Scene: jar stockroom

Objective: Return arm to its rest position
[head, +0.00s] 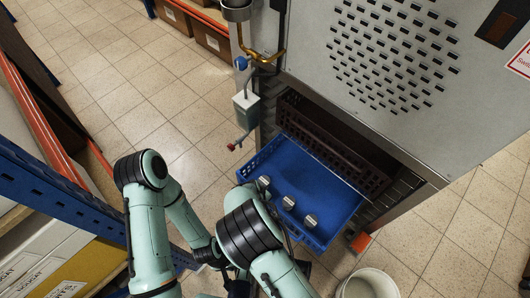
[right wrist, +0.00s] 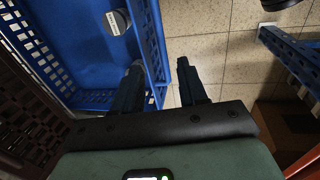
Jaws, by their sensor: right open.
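The blue crate (head: 325,182) also shows in the right wrist view (right wrist: 75,67). Three small jars with grey lids (head: 289,202) stand in a row along its near side in the head view. One labelled jar (right wrist: 117,22) shows in the right wrist view. Teal arm links of mine fill the lower left of the head view. My left gripper does not show.
The blue crate sits at the low opening of a grey metal cabinet (head: 400,85), before a brown crate (head: 330,145). A white bucket (head: 368,284) stands on the floor at the bottom. A shelf with a blue beam (head: 50,195) is at the left. Tiled floor is clear between them.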

